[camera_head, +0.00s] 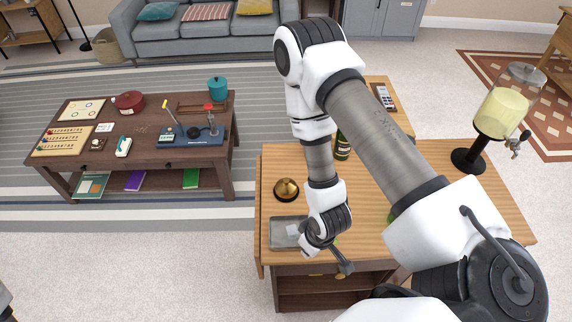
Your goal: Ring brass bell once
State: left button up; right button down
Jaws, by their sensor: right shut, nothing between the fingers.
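The brass bell (287,188) is a small golden dome on a dark round base. It stands upright on the wooden bar top (275,160), near its left edge. My right gripper (345,268) is shut and empty. It hangs over the front edge of the bar top, below and to the right of the bell in the picture, apart from it. My right arm covers much of the bar top. My left gripper is not in view.
A grey tray (282,234) lies on the bar top beside my right gripper. A dark green bottle (342,148) stands behind my arm. A drink dispenser (500,110) stands at the right. A low table (150,155) with games and a sofa (190,38) are beyond.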

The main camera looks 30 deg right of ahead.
jog(key=w+d+r+n+t, duration=0.2)
jog(key=w+r+n, duration=0.1)
jog(key=w, duration=0.4)
jog(key=w+d+r+n+t, duration=0.2)
jog(key=w+r, duration=0.2)
jog(key=w, duration=0.4)
notch_tip(320, 180, up, 6)
jog(key=n+t+y, duration=0.1)
jog(key=n+t, duration=0.2)
jog(key=n, duration=0.1)
send_over(287, 181)
notch_tip(287, 181, down, 8)
jog(key=b, duration=0.7)
jog(key=shift+r, duration=0.2)
jog(key=shift+f+b, duration=0.7)
jog(key=shift+f, duration=0.35)
